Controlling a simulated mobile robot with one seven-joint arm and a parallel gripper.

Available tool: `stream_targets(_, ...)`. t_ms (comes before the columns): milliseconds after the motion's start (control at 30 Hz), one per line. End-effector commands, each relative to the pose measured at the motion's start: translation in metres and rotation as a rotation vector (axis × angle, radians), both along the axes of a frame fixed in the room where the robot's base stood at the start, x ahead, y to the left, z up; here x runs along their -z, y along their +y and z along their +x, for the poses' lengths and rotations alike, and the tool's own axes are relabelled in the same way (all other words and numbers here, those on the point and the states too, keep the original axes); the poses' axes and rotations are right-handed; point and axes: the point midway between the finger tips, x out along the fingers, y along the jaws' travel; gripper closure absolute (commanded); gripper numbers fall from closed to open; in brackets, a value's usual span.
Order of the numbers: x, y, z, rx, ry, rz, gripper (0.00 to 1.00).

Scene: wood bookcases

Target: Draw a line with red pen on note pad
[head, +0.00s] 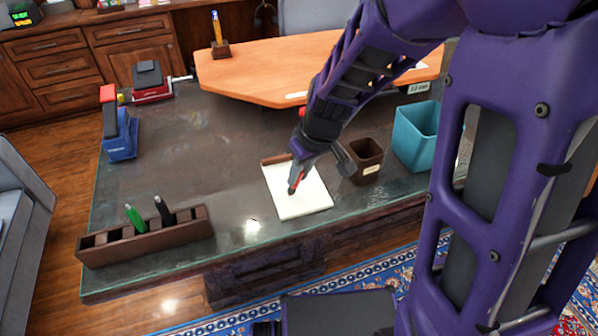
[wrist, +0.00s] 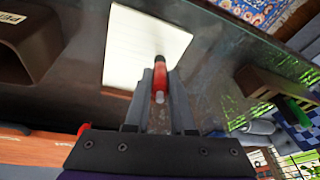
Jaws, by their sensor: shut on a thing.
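The note pad (head: 297,195) lies on the dark glass-topped desk, with white paper and a brown strip along its far edge. My gripper (head: 297,178) is above the pad and shut on the red pen (head: 293,187). In the wrist view the red pen (wrist: 159,82) sits between the two grey fingers (wrist: 158,95), with the note pad (wrist: 146,50) behind it. The pen's dark end points toward the paper. I cannot tell whether it touches the paper. No red line is visible on the pad.
A brown cup (head: 365,161) and a teal bin (head: 415,136) stand right of the pad. A wooden pen holder (head: 145,238) with a green pen (head: 134,217) and a black pen (head: 163,209) is at the front left. Blue (head: 119,137) and red (head: 151,88) devices stand farther back. The desk's middle is clear.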

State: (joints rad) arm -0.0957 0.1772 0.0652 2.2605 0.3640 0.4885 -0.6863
Motion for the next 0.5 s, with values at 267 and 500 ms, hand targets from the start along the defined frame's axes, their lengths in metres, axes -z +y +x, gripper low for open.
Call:
stream_targets(267,0.000,-0.005,0.002,0.000,-0.001,0.000,1.00)
stream_targets(500,-0.001,-0.013,0.003,0.001,0.000,0.000,1.00)
